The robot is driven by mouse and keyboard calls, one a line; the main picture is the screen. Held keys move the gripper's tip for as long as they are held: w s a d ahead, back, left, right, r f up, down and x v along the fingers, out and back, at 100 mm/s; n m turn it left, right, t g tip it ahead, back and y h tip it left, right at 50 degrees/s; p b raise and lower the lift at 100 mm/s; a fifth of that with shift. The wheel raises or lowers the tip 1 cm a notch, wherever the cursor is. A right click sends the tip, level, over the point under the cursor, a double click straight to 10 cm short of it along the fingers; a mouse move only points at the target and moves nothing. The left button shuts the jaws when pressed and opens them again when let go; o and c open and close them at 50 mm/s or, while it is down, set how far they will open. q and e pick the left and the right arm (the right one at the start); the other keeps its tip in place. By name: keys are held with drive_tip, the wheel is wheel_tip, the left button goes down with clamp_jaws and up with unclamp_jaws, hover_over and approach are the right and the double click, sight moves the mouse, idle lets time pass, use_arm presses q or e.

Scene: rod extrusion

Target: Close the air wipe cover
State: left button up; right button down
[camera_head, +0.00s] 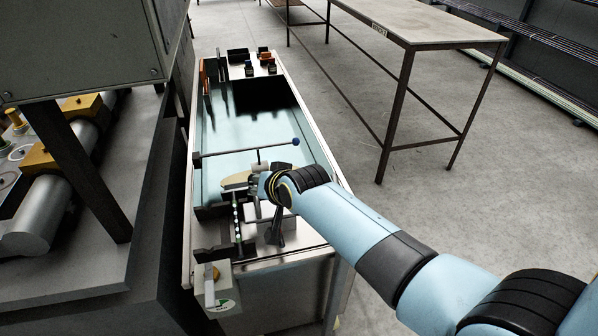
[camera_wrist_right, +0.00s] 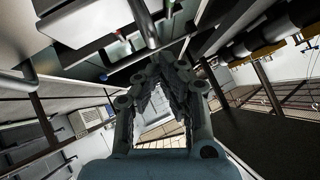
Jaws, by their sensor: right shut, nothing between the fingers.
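My right gripper (camera_head: 252,186) comes in from the right over the near end of a long water trough (camera_head: 189,215). In the wrist view its fingers (camera_wrist_right: 168,58) are drawn together with nothing between them. A thin dark bar with a blue ball end (camera_head: 296,142) crosses the trough just beyond the gripper. A tan rounded piece (camera_head: 234,181) lies left of the fingers, partly hidden by them. I cannot tell which part is the air wipe cover; my gripper and wrist hide some of the mechanism there. Whether the fingers touch anything is unclear. My left gripper is not in view.
A row of pale beads on an upright dark part (camera_head: 237,222) stands at the trough's near end. A machine with a grey roller (camera_head: 38,218) is at the left. A bare table (camera_head: 405,22) stands behind on the right. The floor between is clear.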

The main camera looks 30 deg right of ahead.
drive_tip(key=w+a+r+p+v, duration=0.1)
drive_tip(key=r+p+v, duration=0.1)
drive_tip(key=v, duration=1)
drive_tip(key=s+d+f+n+g+b, duration=0.15)
drive_tip(key=s+f+b, duration=0.25)
drive_tip(key=s+f, duration=0.75)
drive_tip(key=s+d+f+n+g+b, duration=0.1)
drive_tip(key=s+d+f+g+b, duration=0.2)
drive_tip(key=f, duration=1.6)
drive_tip(key=s+d+f+n+g+b, duration=0.1)
drive_tip(key=s+d+f+b, duration=0.1)
drive_tip(key=s+f, duration=0.5)
drive_tip(key=s+d+f+n+g+h+b, duration=0.1)
drive_tip(key=s+f, duration=0.6)
drive_tip(key=s, duration=0.7)
drive_tip(key=s+d+f+n+g+b, duration=0.1)
drive_tip(key=s+d+f+g+b, duration=0.2)
drive_tip(key=s+f+b, duration=0.3)
drive_tip(key=s+d+f, duration=0.1)
drive_tip(key=s, duration=0.3)
drive_tip(key=shift+s+d+f+h, duration=0.25)
drive_tip(key=shift+s+h, duration=0.05)
drive_tip(key=shift+h, duration=0.1)
